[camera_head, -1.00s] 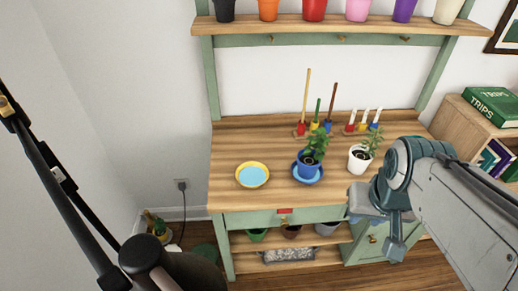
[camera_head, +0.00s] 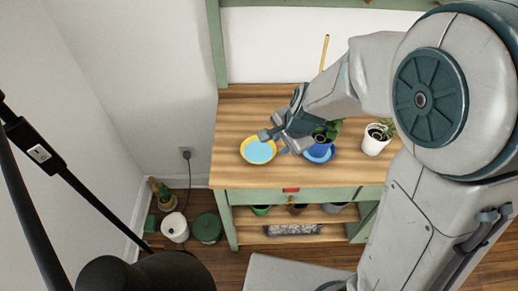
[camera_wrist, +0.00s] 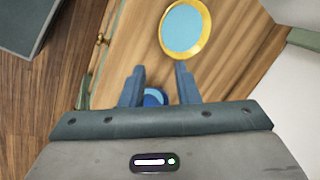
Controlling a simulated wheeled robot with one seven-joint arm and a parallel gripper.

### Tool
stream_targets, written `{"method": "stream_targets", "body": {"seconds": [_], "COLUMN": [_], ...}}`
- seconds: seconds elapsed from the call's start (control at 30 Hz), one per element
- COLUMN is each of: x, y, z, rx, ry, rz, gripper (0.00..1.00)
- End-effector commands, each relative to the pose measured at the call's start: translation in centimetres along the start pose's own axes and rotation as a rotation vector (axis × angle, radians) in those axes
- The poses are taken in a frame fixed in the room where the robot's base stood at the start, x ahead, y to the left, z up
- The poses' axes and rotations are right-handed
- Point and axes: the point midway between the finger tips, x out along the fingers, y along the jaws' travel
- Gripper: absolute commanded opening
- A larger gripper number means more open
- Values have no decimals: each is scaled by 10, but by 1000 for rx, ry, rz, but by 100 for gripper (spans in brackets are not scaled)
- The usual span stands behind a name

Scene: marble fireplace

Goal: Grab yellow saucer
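The yellow saucer (camera_head: 258,150) has a light blue inside and lies on the left part of the wooden bench top (camera_head: 232,118). In the wrist view the saucer (camera_wrist: 206,32) shows at the top, beyond the fingertips and a little to the right. My gripper (camera_head: 275,143) is at the right side of the saucer in the head view; I cannot tell if it touches. In the wrist view my gripper (camera_wrist: 159,72) has its two fingers apart with nothing held between them.
A white pot (camera_head: 375,141) with a plant stands further right. The bench top left of the yellow saucer is clear.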

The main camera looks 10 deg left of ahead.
Motion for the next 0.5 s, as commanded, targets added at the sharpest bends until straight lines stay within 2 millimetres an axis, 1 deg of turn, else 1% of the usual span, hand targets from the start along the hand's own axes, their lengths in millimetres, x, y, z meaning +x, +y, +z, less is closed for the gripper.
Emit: {"method": "stream_targets", "body": {"seconds": [0.03,0.17,0.27,0.4,0.5], "x": [8,22,41,70,87], "y": [-3,-6,-5,-4,-5], "z": [3,6,5,5,4], "rx": [17,46,50,50,49], "ry": [3,10,11,11,11], "rz": [3,1,2,3,2], "gripper": [29,29,29,29,29]}}
